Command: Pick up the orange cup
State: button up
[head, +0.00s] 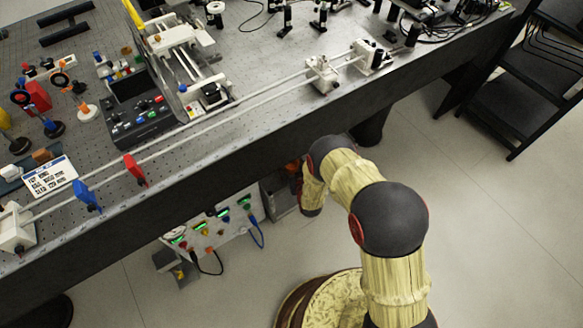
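I cannot make out an orange cup with certainty. A small orange-red patch (293,167) shows beside my arm at the bench's front edge, too small and covered to identify. My arm rises from the lower right, bends at a dark joint and reaches left to the bench front, where its far part turns down. My gripper's fingers do not show, so I cannot see whether they hold anything.
The perforated optical bench (258,128) crosses the view, crowded with instruments and a long rail (255,100). Below its edge are a panel with coloured connectors and cables (212,232) and a grey box (277,198). A black shelf cart (520,105) stands right. Floor at right is clear.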

jog(key=shift+c, duration=1.3)
jog(key=c, duration=0.7)
jog(key=shift+c, duration=0.5)
jog(key=shift+r, duration=0.1)
